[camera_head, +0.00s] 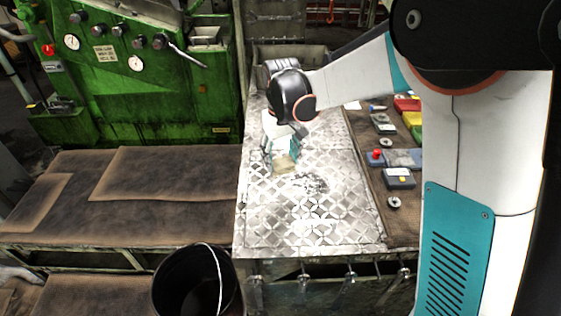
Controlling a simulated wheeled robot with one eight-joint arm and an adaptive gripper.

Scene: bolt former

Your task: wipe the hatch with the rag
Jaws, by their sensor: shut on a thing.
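The hatch (330,228) is a light metal plate with a diamond tread pattern, lying flat in the middle of the view. Dark smudges (310,184) mark its surface near the centre. My gripper (281,159) points down over the far left part of the hatch. It is shut on a small tan rag (284,164), which is at or just above the plate; I cannot tell whether they touch. The smudges lie just to the right of the rag and nearer the camera. Part of the rag is hidden by the fingers.
A green machine (130,75) with gauges stands at the back left. A worn brown platform (165,175) lies left of the hatch. A black bucket (190,283) stands in front. A bench (408,228) with control boxes (399,178) and rings borders the right side.

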